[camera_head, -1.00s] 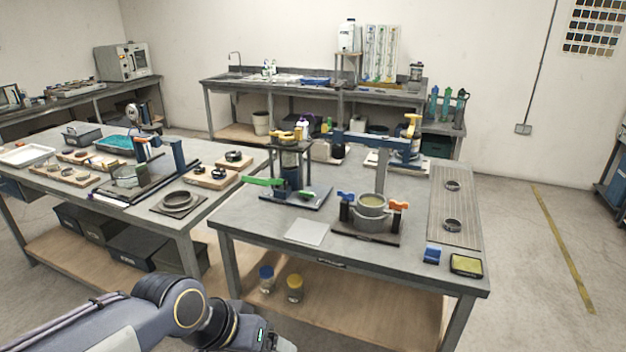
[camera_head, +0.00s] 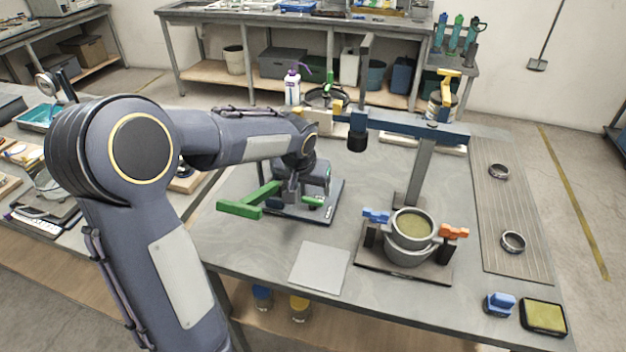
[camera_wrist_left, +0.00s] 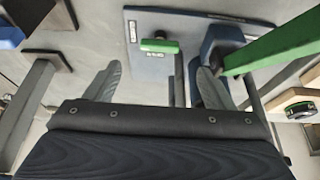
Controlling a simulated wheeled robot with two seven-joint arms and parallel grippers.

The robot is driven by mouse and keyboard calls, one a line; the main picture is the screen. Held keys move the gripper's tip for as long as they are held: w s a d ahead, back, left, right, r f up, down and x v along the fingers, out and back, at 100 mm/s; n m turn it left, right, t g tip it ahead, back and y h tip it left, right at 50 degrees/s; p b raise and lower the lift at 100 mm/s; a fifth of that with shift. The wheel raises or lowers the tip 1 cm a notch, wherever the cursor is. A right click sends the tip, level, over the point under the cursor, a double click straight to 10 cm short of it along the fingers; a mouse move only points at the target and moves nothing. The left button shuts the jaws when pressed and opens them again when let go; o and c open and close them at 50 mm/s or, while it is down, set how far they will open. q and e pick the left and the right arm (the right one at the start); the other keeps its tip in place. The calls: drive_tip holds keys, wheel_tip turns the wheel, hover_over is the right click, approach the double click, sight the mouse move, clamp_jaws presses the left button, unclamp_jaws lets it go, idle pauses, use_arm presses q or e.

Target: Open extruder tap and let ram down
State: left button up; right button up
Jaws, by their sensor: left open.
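The extruder stands on a dark blue base plate (camera_head: 333,206) on the front table, mostly hidden behind my left arm in the head view. A long green handle (camera_head: 240,207) sticks out to its left, and it also shows at the right of the left wrist view (camera_wrist_left: 285,45). A short green handle (camera_head: 313,201) sits low over the plate; it shows ahead of the fingers in the wrist view (camera_wrist_left: 160,46). My left gripper (camera_wrist_left: 159,75) is open, its fingers spread, with a thin dark post in view between them. The ram's position is hidden. My right gripper is out of view.
To the right stands a pot (camera_head: 410,240) with blue and orange clamps, and a blue beam (camera_head: 415,125) on a post above it. A pale square sheet (camera_head: 319,267) lies in front. A spray bottle (camera_head: 291,88) shows behind my arm.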

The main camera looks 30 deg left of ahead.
sight(312, 200)
use_arm(q)
drive_tip(key=x, duration=0.7)
drive_tip(key=shift+w+f+p, duration=0.1)
drive_tip(key=shift+f+p, duration=0.2)
drive_tip(key=shift+c, duration=0.3)
